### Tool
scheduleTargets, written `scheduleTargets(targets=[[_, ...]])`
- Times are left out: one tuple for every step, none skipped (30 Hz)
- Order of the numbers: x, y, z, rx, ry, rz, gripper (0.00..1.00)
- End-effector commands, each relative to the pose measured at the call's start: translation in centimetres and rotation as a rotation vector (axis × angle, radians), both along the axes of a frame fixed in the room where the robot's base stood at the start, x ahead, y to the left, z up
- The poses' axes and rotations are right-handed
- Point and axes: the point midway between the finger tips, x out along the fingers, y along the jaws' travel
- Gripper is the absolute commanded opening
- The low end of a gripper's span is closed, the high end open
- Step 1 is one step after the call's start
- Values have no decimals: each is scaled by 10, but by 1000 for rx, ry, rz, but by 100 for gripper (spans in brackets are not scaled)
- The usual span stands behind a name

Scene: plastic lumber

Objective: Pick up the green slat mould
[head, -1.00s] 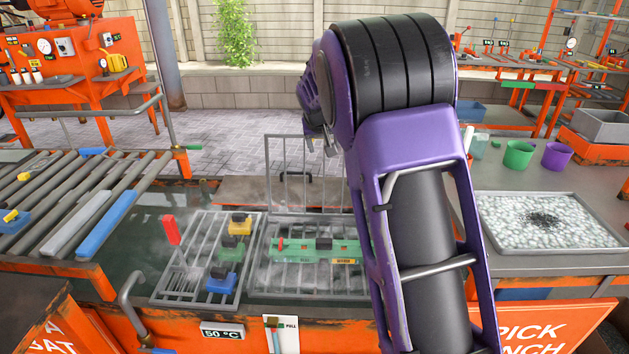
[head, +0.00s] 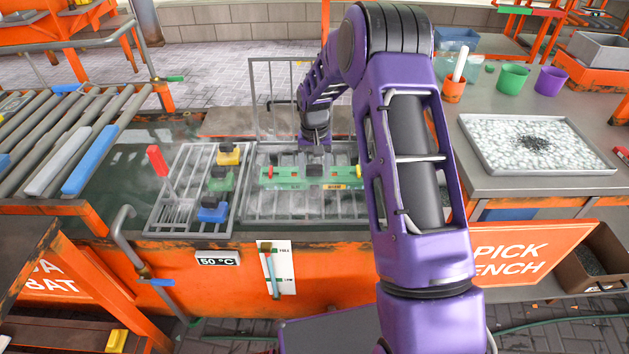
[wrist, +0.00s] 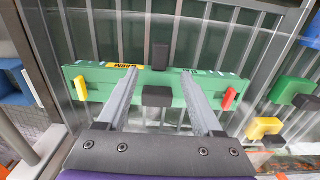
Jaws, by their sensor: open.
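The green slat mould (head: 285,176) lies across a metal rack in the tank in the head view. It is a long green bar with a red end piece, a yellow end piece and a black block at its middle. My gripper (head: 316,142) is just behind and above it. In the wrist view the mould (wrist: 75,87) runs across the picture, and my open gripper (wrist: 160,75) has one finger either side of the black block (wrist: 158,97). The fingers overlap the green bar in the picture; I cannot tell whether they touch it. Nothing is held.
An upright wire lid (head: 262,95) stands behind the mould's rack (head: 255,208). A roller conveyor (head: 40,150) is left, a bead tray (head: 535,140) right.

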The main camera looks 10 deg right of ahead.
Motion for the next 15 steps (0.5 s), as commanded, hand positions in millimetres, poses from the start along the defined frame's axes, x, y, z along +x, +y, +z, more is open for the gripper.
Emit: scheduleTargets(targets=[[0, 0, -6, 0, 1, 0, 68], [0, 0, -9, 0, 0, 1, 68], [0, 0, -11, 0, 0, 1, 68], [0, 0, -12, 0, 0, 1, 68], [0, 0, -13, 0, -1, 1, 68], [0, 0, -14, 0, -1, 1, 68], [0, 0, -16, 0, -1, 1, 68], [0, 0, -18, 0, -1, 1, 68], [0, 0, -22, 0, -1, 1, 68], [-1, 0, -25, 0, 0, 1, 68], [-1, 0, -30, 0, 1, 1, 68], [-2, 0, -36, 0, 2, 1, 68], [-2, 0, -41, 0, 2, 1, 68], [-2, 0, -46, 0, 1, 0, 68], [-2, 0, -52, 0, 1, 1, 68]])
